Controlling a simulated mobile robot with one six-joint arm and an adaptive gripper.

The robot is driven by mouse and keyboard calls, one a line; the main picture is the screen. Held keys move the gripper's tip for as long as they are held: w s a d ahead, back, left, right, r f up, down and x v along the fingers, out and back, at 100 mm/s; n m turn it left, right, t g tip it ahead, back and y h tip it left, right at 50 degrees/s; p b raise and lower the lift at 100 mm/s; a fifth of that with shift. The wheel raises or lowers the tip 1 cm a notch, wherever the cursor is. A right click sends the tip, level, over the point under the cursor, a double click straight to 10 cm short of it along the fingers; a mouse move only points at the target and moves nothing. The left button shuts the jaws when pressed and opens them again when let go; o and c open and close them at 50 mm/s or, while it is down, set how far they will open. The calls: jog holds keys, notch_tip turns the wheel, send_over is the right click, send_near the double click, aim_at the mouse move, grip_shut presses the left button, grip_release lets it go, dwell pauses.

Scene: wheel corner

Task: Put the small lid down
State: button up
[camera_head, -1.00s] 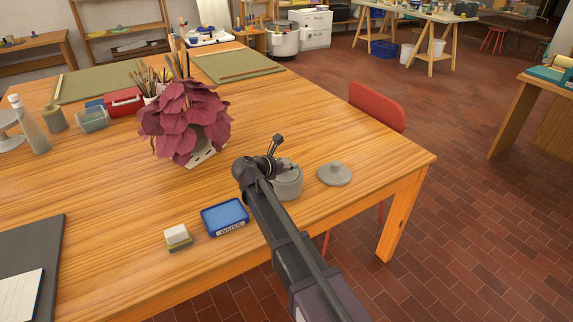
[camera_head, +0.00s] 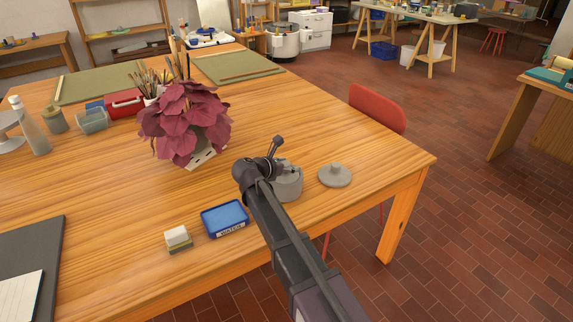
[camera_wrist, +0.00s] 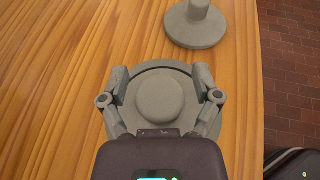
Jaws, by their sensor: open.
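A grey round jar (camera_head: 287,187) stands on the wooden table near its right end, partly hidden by my arm. In the wrist view, a grey disc-like top with a raised round middle (camera_wrist: 160,98) lies below my gripper; I cannot tell whether this is the small lid resting on the jar. My gripper (camera_wrist: 160,84) is open, with one finger on each side of the raised middle and gaps showing. A separate grey lid-like disc with a knob (camera_head: 335,176) lies on the table right of the jar. It also shows at the top of the wrist view (camera_wrist: 196,28).
A blue water tray (camera_head: 225,218) and a sponge-like block (camera_head: 178,237) lie left of my arm. A dark red plant (camera_head: 187,122) stands behind. A red chair (camera_head: 377,107) is beyond the far edge. Bare wooden table (camera_head: 385,160) lies right of the knobbed disc.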

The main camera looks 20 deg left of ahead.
jog(key=p+v, duration=0.4)
jog(key=v, duration=0.8)
jog(key=shift+f, duration=0.1)
dwell(0.4)
jog(key=w+d+f+m+g, duration=0.15)
jog(key=d+m, duration=0.25)
jog(key=d, duration=0.5)
jog(key=d+f+m+g, duration=0.3)
jog(key=d+m, duration=0.2)
jog(key=d, duration=0.3)
jog(key=d+f+m+g, duration=0.3)
jog(key=d+m, duration=0.1)
jog(key=d, duration=0.5)
jog(key=s+d+f+m+g+y, duration=0.2)
jog(key=s+d+m, duration=0.3)
jog(key=d+m, duration=0.3)
jog(key=s+d+f+m+g+y, duration=0.2)
jog(key=s+d+m+y, duration=0.2)
jog(key=d+m, duration=0.5)
jog(key=s+d, duration=0.1)
jog(key=d, duration=0.2)
jog(key=shift+d+m, duration=0.3)
